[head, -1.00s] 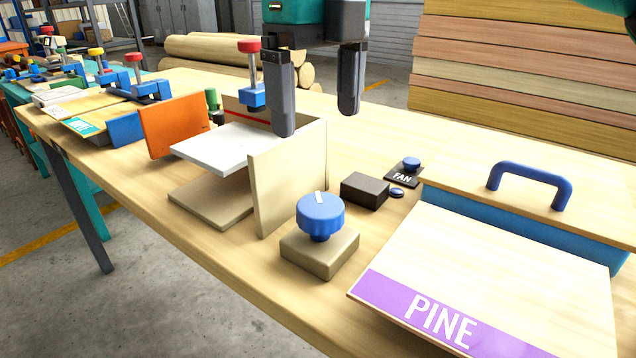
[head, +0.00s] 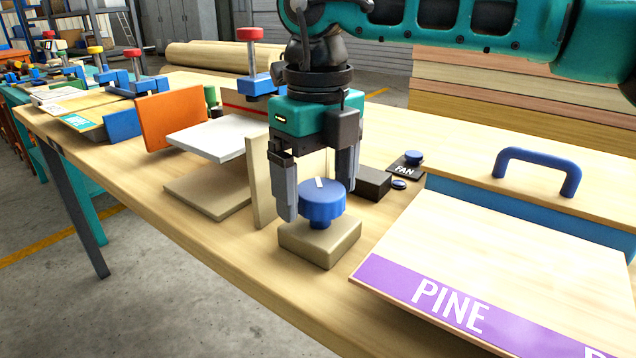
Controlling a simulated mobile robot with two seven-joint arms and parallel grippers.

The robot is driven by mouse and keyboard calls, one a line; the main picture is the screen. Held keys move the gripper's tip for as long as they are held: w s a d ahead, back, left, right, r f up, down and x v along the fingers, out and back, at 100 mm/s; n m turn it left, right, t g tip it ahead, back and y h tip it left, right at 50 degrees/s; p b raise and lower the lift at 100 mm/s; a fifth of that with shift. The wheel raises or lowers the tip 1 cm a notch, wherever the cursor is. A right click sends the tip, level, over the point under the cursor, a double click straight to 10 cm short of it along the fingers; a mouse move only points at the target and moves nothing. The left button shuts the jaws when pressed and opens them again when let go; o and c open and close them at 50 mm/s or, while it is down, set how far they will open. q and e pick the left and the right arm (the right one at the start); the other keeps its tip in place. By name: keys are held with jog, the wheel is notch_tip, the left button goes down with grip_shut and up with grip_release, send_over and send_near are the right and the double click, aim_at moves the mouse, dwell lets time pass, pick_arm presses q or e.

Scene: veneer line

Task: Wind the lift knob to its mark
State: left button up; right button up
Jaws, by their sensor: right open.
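The lift knob (head: 322,204) is blue and ribbed with a white pointer line on top. It stands upright on a beige block (head: 320,243) near the bench's front edge. My right gripper (head: 318,200) points down over the knob, its jaws open. One finger is at the knob's left side and the other is behind its right side; I cannot tell whether they touch it. The lift beside it has a white platform (head: 207,140), a beige side panel (head: 261,185) and a red line on its back panel (head: 240,109), partly hidden by the gripper. My left gripper is not in view.
A black box (head: 373,183) and a FAN switch plate (head: 405,166) stand right of the knob. A PINE board (head: 500,260) and a blue-handled lid (head: 538,168) fill the right. An orange panel (head: 173,117) and clamps stand left. The front bench strip is clear.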

jog(key=c, duration=1.1)
jog(key=shift+o, duration=0.2)
